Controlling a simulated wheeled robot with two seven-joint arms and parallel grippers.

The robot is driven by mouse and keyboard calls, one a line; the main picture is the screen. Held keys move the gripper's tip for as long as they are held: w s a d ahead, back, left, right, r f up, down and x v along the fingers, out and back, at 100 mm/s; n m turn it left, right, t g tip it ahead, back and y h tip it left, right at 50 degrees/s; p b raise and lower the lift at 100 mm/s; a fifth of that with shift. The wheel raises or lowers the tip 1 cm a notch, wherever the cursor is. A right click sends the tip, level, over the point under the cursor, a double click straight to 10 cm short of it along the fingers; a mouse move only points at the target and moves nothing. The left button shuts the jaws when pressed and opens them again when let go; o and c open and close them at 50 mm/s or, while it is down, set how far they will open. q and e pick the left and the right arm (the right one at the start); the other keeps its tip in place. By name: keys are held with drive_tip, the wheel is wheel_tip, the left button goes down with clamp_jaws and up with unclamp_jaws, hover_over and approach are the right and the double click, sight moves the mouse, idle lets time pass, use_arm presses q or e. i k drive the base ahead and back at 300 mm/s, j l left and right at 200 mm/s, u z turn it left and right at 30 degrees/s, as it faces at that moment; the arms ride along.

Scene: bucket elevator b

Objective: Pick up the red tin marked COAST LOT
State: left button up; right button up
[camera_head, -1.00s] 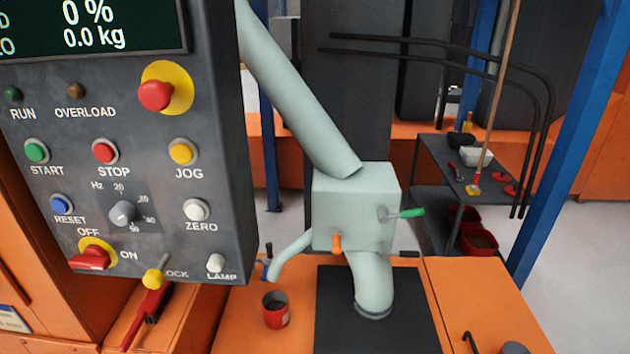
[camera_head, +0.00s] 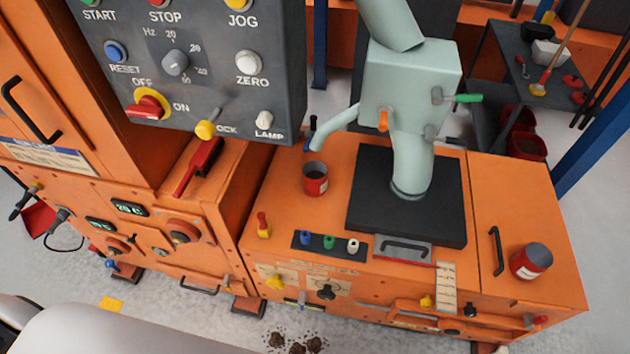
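Two red tins stand on the orange machine top. One red tin (camera_head: 315,180) is open at the top, looks dark inside and has a small pale label; it stands upright below the end of the thin pale-green spout (camera_head: 333,128). The other red tin (camera_head: 530,262) has a grey top and a pale label and stands at the right end, near the front edge. Both labels are too small to read, so I cannot tell which is marked COAST LOT. Neither of my grippers is in view.
A grey control panel (camera_head: 210,65) overhangs the left side. A pale-green sampler box (camera_head: 410,85) rises from a black plate (camera_head: 360,205) between the tins. A black handle (camera_head: 497,250) stands left of the right tin. Dark spill (camera_head: 297,345) lies on the floor.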

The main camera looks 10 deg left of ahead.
sight(314, 175)
drive_tip(key=k+j+u, duration=0.15)
drive_tip(key=u, duration=0.2)
drive_tip(key=k+j+u, duration=0.1)
drive_tip(key=j+u, duration=0.65)
drive_tip(key=k+l, duration=0.05)
